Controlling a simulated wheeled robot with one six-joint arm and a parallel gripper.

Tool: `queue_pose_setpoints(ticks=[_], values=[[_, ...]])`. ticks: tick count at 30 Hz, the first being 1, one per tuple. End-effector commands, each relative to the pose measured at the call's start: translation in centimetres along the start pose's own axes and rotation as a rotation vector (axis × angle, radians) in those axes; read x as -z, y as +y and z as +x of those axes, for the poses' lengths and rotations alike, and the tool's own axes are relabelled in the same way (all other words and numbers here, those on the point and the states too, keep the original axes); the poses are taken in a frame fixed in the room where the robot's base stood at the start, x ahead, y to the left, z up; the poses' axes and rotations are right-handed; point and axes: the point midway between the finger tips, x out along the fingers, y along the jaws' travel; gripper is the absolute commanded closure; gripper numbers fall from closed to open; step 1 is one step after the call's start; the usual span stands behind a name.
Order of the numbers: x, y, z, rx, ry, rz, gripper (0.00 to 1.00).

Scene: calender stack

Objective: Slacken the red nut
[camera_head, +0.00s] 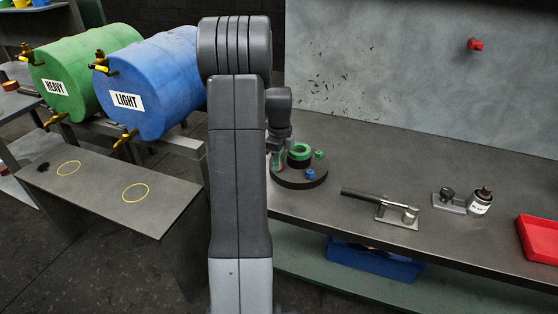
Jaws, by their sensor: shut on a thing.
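A round dark base (299,183) stands on the bench with a black and green ring (299,152) at its middle. A small green nut (319,154) sits at its right side and a blue nut (310,174) at its front. A bit of the red nut (281,168) shows at the left side of the base. My gripper (277,160) points down over it and is shut on the red nut. My arm hides part of the left side, and the fingertips are small and partly covered, so the grip shows poorly.
On the bench to the right are a clamp-like tool with a long handle (365,196), a small metal block (449,202), a labelled bottle (480,202) and a red tray (540,240). Green (62,82) and blue (160,85) drums lie at left. A red knob (475,44) is on the back panel.

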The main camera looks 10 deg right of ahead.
Motion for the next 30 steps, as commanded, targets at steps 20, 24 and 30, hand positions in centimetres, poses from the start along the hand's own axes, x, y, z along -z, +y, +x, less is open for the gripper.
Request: queue_pose_setpoints(ticks=[20, 24, 30], values=[[-0.04, -0.14, -0.03, 0.001, 0.000, -0.468, 1.00], [-0.06, -0.17, -0.03, 0.001, 0.000, -0.601, 1.00], [-0.09, -0.21, -0.03, 0.001, 0.000, -0.791, 1.00]])
